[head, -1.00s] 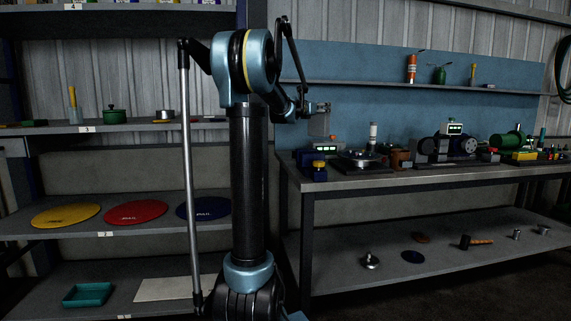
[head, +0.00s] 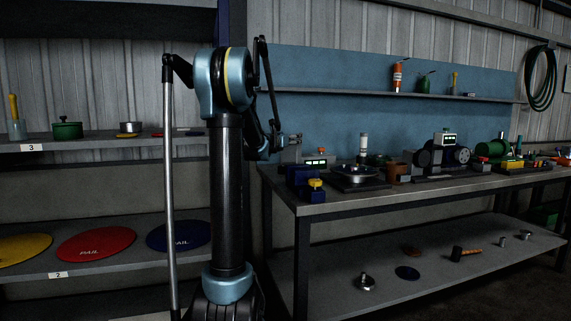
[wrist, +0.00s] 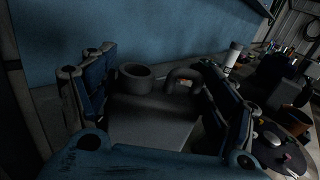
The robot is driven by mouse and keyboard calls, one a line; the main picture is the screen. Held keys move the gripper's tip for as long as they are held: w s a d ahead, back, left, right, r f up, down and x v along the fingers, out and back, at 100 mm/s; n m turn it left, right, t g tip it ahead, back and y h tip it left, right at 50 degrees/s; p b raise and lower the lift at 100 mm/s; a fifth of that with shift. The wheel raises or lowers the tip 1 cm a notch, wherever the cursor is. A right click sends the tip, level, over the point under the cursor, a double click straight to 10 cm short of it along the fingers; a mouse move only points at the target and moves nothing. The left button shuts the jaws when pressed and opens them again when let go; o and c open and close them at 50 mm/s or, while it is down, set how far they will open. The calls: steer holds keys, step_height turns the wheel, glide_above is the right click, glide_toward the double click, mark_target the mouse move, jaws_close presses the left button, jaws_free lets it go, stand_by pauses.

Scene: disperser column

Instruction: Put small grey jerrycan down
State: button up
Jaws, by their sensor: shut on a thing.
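The small grey jerrycan (wrist: 150,122) is between the two fingers of my gripper (wrist: 158,98) in the wrist view. In the head view my gripper (head: 294,140) is low over the left end of the workbench (head: 345,203). There I cannot make out the jerrycan clearly, and whether its base touches the bench is hidden in both views.
A blue device with a yellow top (head: 315,187) stands at the bench's left front corner. A dish on a dark base (head: 355,173) and a white-topped cylinder (head: 363,146) are to its right. Machines crowd the bench further right. The blue back panel (head: 330,125) rises behind.

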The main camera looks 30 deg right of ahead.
mark_target(287, 152)
steer(key=shift+w+a+f, duration=0.1)
steer(key=shift+a+f, duration=0.05)
steer(key=shift+f, duration=1.55)
steer(key=shift+w+a+f, duration=0.1)
steer(key=shift+a+f, duration=0.05)
steer(key=shift+f, duration=1.55)
steer(key=o, duration=1.5)
steer(key=shift+a, duration=0.1)
steer(key=v, duration=1.2)
steer(key=shift+s, duration=0.1)
